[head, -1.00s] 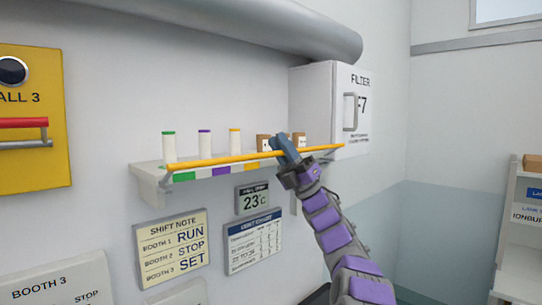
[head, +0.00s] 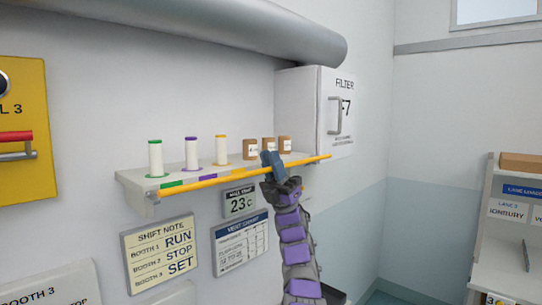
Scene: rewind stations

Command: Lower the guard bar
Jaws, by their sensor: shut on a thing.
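The guard bar is a thin yellow rod (head: 215,180) running along the front of a wall shelf (head: 133,186) in the head view. It slants slightly, with its right end higher in the picture. My gripper (head: 270,160) is shut on the bar right of its middle. The bar crosses in front of the shelf's front edge, with the colored labels on that edge partly showing above it. The exact contact between the jaws and bar is hidden by the gripper.
A temperature display (head: 239,201) and notices (head: 159,254) hang below. A large pipe (head: 200,25) runs above.

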